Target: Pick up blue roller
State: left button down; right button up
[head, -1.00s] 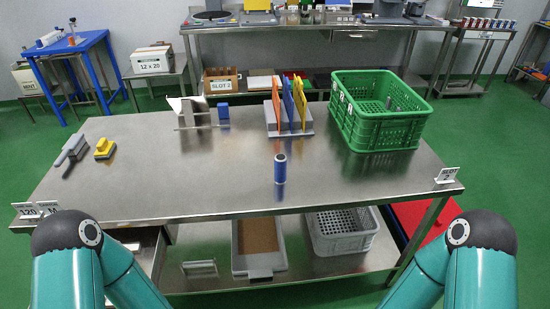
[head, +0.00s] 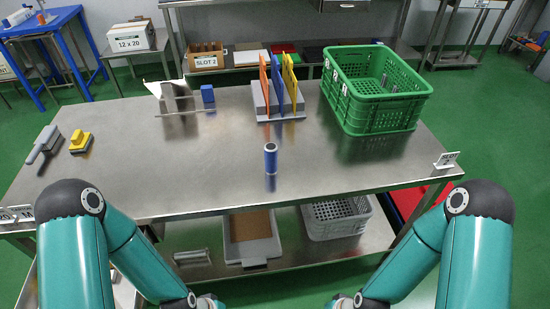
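The blue roller (head: 270,158) is a small upright blue cylinder with a grey top. It stands alone on the steel table (head: 200,190), right of the middle and near the front edge. My two teal arms come in at the lower left and lower right and reach down in front of the table. Both grippers are outside the head view, below its bottom edge. Nothing is touching the roller.
A green crate (head: 375,122) stands at the back right, beside a rack with coloured boards (head: 279,85). A small blue block (head: 207,93) is at the back. Brushes (head: 44,143) and a yellow-handled tool (head: 81,141) lie at left. The table around the roller is clear.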

aim_at(270, 156)
jog(key=z, duration=0.95)
jog(key=i, duration=0.15)
jog(key=u, duration=2.8)
jog(key=k, duration=1.7)
jog(key=z, duration=1.1)
jog(key=i, duration=1)
